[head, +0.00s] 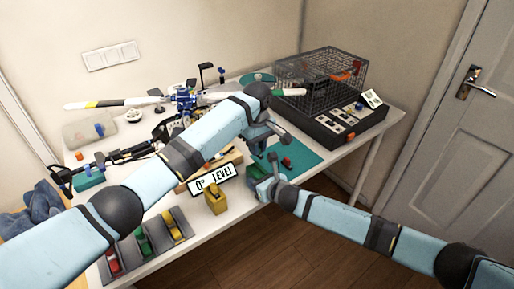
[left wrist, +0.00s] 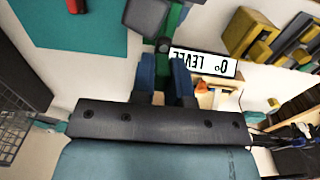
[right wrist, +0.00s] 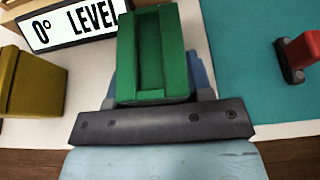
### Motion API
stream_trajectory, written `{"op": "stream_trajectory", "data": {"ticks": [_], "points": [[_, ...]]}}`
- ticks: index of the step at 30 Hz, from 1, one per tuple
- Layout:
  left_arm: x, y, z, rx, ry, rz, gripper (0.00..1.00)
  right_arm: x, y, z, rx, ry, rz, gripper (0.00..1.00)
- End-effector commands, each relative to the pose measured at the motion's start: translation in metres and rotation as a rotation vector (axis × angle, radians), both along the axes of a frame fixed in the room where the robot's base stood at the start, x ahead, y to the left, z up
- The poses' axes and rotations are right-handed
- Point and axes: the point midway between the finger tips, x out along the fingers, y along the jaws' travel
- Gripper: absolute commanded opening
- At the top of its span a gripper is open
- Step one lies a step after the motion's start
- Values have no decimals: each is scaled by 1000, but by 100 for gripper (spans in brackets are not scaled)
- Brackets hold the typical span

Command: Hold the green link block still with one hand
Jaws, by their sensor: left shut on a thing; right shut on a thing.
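The green link block (right wrist: 160,55) is a boxy piece with a recessed channel. In the right wrist view it sits between the fingers of my right gripper (right wrist: 158,92), which is shut on it. In the head view the block (head: 255,172) shows at the table's front edge, beside my right gripper (head: 272,184). My left gripper (head: 262,143) is just above and behind it, pointing down. In the left wrist view my left gripper (left wrist: 166,75) is shut on a narrow green part (left wrist: 172,22); I cannot tell whether it belongs to the block.
A "0° LEVEL" sign (head: 212,181) and a yellow block (head: 216,201) stand left of the grippers. A teal mat (head: 308,157) carries a small red piece (head: 287,162). A wire cage (head: 322,82) stands at the back right. A tray of coloured pieces (head: 125,262) lies at front left.

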Motion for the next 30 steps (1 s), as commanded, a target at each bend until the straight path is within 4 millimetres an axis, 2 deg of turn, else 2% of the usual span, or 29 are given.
{"op": "stream_trajectory", "data": {"ticks": [1, 2, 3, 5, 6, 17, 30], "points": [[0, 0, 0, 0, 0, 0, 0, 0, 0, 0, -1, 1, 0, 22], [0, 0, 0, 0, 0, 0, 0, 0, 0, 0, -1, 1, 0, 51], [0, 0, 0, 0, 0, 0, 0, 0, 0, 0, -1, 1, 0, 60], [0, 0, 0, 0, 0, 0, 0, 0, 0, 0, -1, 1, 0, 74], [0, 0, 0, 0, 0, 0, 0, 0, 0, 0, 0, 0, 0, 76], [0, 0, 0, 0, 0, 0, 0, -5, -5, 3, -1, -1, 0, 76], [0, 0, 0, 0, 0, 0, 0, -70, -51, 35, -1, 0, 1, 76]]}}
